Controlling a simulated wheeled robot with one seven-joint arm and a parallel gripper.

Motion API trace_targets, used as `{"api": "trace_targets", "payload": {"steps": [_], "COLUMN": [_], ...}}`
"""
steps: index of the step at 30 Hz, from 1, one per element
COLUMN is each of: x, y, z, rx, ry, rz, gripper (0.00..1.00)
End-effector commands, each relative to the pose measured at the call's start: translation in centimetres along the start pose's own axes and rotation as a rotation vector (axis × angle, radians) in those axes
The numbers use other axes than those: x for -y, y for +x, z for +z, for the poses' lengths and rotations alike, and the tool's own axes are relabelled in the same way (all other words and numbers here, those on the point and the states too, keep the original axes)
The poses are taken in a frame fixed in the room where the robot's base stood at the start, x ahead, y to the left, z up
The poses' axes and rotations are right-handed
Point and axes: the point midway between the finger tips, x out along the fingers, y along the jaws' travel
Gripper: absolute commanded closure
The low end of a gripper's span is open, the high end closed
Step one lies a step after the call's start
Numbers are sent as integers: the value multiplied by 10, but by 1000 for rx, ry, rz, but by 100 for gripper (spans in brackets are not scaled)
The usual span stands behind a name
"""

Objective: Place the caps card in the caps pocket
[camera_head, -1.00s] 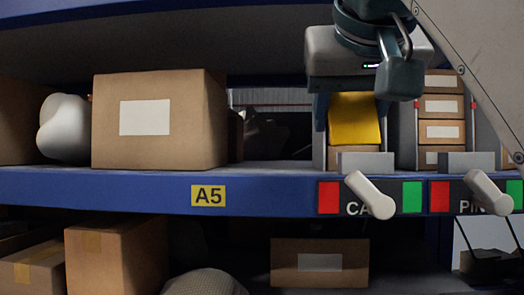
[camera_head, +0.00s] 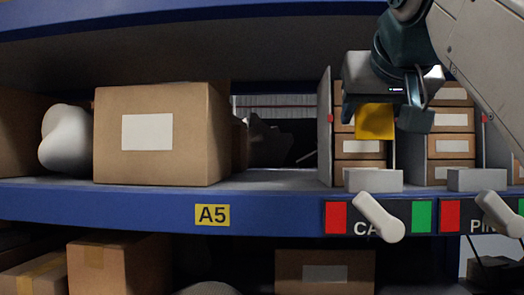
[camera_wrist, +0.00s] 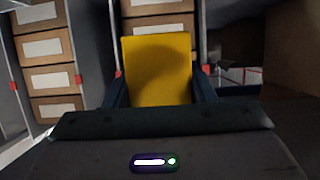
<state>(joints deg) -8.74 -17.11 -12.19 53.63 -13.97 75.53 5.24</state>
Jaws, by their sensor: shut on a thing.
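My gripper (camera_head: 381,117) is shut on a yellow card (camera_head: 375,121). In the wrist view the card (camera_wrist: 157,68) stands up between the two fingers, its face plain. In the head view it hangs in front of a bay of stacked brown boxes (camera_head: 360,148). Below the card, a small grey holder (camera_head: 373,181) sits at the shelf's front edge, above a label reading "CA"; it looks like the caps pocket. The card is above this holder and apart from it. A white lever (camera_head: 379,218) covers the rest of the label.
A similar grey holder (camera_head: 477,180) and lever (camera_head: 494,211) stand at the right, under another box bay. Grey dividers (camera_head: 325,128) flank the bays. A large carton (camera_head: 161,135) stands at the left. The shelf between carton and bays is clear.

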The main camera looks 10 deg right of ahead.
Motion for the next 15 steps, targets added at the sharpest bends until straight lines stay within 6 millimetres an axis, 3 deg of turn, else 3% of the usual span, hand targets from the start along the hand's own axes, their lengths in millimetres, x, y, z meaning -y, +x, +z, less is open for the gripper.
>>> {"api": "trace_targets", "payload": {"steps": [5,15], "x": [1,1], "y": [8,16], "z": [24,43], "rx": [3,3], "ry": [-2,-1], "rz": [-2,-2], "gripper": [75,75]}}
